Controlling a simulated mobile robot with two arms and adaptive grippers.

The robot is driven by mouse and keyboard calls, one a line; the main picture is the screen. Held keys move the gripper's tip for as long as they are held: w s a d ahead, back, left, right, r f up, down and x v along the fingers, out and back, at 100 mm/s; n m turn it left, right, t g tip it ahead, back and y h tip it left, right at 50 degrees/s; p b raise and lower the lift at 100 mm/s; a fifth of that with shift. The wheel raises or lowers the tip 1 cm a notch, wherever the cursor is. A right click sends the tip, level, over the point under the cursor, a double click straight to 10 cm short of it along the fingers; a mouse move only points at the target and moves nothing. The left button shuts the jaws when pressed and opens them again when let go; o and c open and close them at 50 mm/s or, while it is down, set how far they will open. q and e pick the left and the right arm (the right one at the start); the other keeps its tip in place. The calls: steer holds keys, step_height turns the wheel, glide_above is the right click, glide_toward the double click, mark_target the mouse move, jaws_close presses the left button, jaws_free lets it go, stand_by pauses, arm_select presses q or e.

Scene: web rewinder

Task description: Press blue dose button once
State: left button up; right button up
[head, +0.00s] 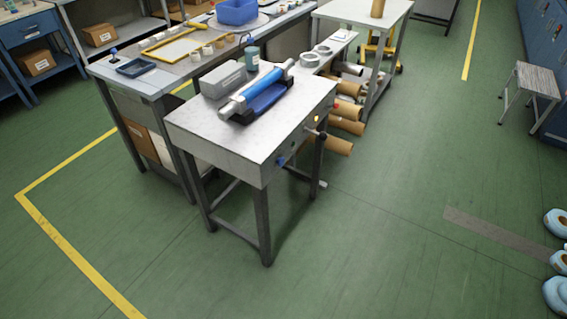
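A small blue button (281,161) sits on the front side panel of the grey rewinder table (225,130), near its lower front corner. It is small in the picture, and I cannot tell whether it is pressed. A blue and silver roller unit (262,92) lies across the table top.
A black knob (322,135) sticks out from the same panel, near a yellow button (317,119) and a red one (336,105). Cardboard tubes (340,145) lie behind. A workbench (150,82) stands at the back left. The green floor in front is clear.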

jaws_close()
arm_select(q)
steer(key=shift+w, duration=0.1)
stand_by(0.9)
